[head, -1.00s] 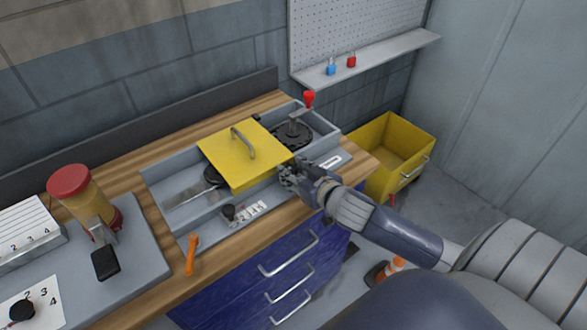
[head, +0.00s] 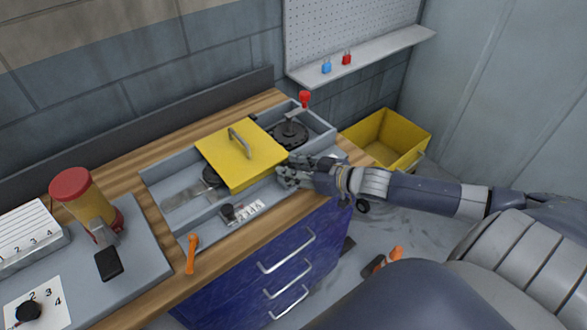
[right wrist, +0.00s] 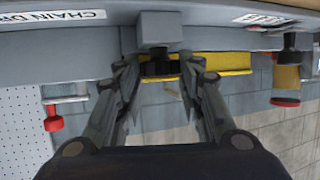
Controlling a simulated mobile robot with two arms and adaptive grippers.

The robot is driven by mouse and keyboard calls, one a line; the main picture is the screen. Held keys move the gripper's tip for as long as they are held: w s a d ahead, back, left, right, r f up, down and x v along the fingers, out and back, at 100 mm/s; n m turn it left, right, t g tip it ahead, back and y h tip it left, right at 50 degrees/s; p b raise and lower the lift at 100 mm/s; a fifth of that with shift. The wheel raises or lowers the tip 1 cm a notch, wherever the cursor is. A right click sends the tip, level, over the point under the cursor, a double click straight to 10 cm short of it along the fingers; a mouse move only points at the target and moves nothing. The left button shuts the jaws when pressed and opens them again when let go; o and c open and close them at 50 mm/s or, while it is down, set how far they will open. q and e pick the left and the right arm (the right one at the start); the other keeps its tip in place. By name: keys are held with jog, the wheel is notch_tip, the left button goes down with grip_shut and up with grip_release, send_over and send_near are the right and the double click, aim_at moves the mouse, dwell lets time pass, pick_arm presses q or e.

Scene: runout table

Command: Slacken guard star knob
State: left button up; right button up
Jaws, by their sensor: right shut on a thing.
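The yellow guard (head: 222,150) with a grey handle lies over the middle of the grey machine trough. The dark star knob (right wrist: 158,68) shows in the right wrist view, next to a grey block and in front of the guard's yellow edge (right wrist: 225,62). My right gripper (head: 284,174) is at the guard's front right corner and hides the knob in the head view. In the right wrist view the two fingers of this gripper (right wrist: 158,75) stand on either side of the knob, shut on it. My left gripper is not in view.
A red-tipped lever (head: 304,99) stands behind the right gripper. A red-capped yellow post (head: 82,195) stands at left. A yellow bin (head: 415,137) is right of the bench, above open floor.

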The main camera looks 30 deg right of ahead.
jog(key=shift+f, duration=0.1)
jog(key=o, duration=1.1)
jog(key=shift+c, duration=0.2)
jog(key=v, duration=1.2)
